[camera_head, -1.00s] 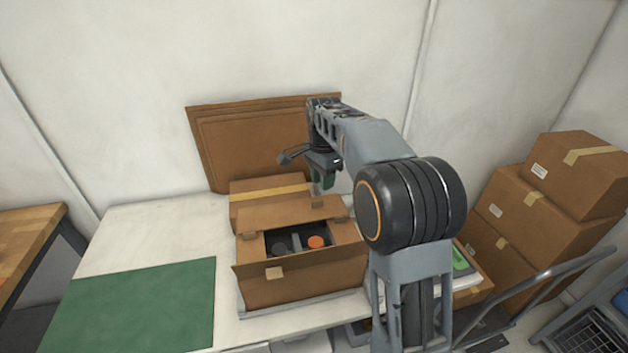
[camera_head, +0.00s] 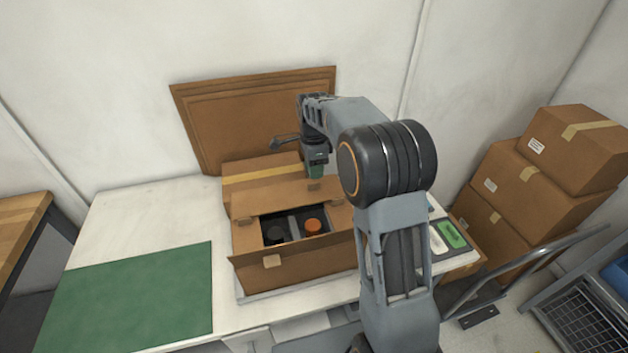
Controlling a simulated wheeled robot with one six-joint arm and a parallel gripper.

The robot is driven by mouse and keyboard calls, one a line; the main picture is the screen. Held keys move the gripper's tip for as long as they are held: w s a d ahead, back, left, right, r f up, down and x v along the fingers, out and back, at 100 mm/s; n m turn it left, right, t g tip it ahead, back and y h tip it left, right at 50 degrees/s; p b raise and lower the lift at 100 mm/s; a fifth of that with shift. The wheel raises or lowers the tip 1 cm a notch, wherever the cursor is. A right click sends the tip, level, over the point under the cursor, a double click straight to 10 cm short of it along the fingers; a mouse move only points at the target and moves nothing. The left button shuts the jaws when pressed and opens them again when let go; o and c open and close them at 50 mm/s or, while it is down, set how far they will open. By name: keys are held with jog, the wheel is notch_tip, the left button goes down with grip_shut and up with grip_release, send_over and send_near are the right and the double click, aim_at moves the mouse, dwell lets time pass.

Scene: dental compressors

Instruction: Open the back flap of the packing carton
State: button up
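The packing carton (camera_head: 300,262) stands on the white bench with its top partly open. A dark part and an orange cap (camera_head: 313,226) show inside. The back flap (camera_head: 275,198) extends along the rear of the opening, with a small tan tab (camera_head: 314,186) near its right end. The front flap stands out toward me, with another tab (camera_head: 271,261). My gripper (camera_head: 316,174) points down just above and behind the back flap's tab. Its fingertips are small and partly hidden, so I cannot tell their opening or whether they touch the flap.
A closed taped carton (camera_head: 262,176) sits directly behind, with flat cardboard sheets (camera_head: 245,125) against the wall. A green mat (camera_head: 135,300) lies left. Stacked boxes (camera_head: 545,190) and a trolley rail (camera_head: 520,262) stand right. The bench's left rear is clear.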

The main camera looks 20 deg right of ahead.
aim_at(314, 181)
jog(key=shift+s+f, duration=0.2)
jog(key=shift+f, duration=2.15)
grip_shut()
